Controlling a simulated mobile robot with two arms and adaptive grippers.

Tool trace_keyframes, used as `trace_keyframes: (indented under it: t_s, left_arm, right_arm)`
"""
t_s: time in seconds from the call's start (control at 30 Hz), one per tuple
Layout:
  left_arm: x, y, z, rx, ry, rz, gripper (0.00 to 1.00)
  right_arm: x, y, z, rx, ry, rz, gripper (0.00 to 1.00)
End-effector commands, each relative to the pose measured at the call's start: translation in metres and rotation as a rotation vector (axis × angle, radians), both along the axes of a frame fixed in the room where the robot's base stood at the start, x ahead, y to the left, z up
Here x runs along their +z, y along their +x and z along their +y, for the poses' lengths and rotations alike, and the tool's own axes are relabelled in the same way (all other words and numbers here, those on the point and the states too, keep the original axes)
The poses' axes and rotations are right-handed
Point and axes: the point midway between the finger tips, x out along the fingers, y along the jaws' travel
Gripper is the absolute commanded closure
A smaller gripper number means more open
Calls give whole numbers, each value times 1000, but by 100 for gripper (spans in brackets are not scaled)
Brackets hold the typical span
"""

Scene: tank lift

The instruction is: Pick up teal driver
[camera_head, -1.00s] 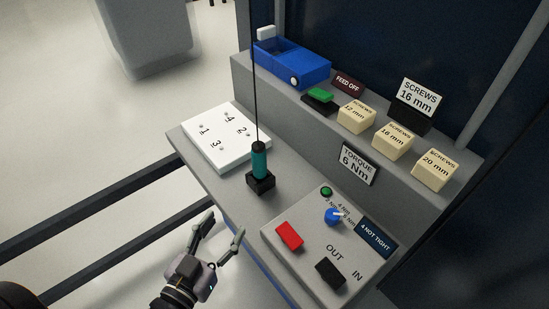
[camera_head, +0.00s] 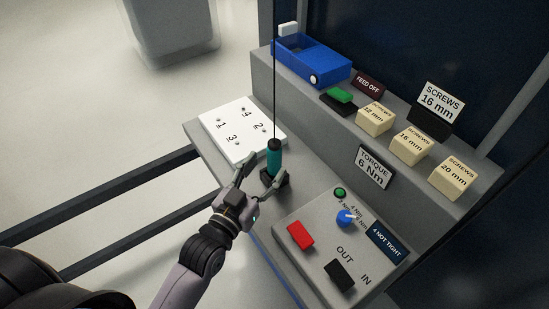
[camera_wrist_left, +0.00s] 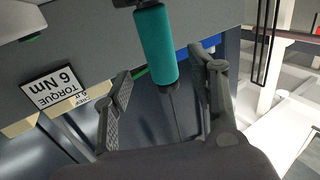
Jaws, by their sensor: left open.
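In the left wrist view the driver (camera_wrist_left: 157,45) lies ahead of and between the two open fingers (camera_wrist_left: 165,90). I cannot tell whether a finger touches it. My right gripper is not in view.
A white numbered plate (camera_head: 233,113) lies left of the driver. A control panel (camera_head: 316,208) with red and black buttons and a blue knob is to the right. A raised shelf behind holds a blue bin (camera_head: 318,68) and cream screw boxes (camera_head: 409,146).

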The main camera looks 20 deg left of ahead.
Motion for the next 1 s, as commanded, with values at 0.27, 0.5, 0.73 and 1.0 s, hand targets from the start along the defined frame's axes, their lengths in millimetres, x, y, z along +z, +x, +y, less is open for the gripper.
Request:
trace_keyframes:
  t_s: [0.27,0.5,0.73,1.0]
  left_arm:
    - [4,28,-4,0,-1,-2,47]
    - [2,54,-9,0,0,0,47]
    - [1,55,-9,0,0,1,47]
    - [1,55,-9,0,0,1,64]
  right_arm:
    - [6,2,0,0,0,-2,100]
    - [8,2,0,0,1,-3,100]
    - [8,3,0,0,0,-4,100]
    - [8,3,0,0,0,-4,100]
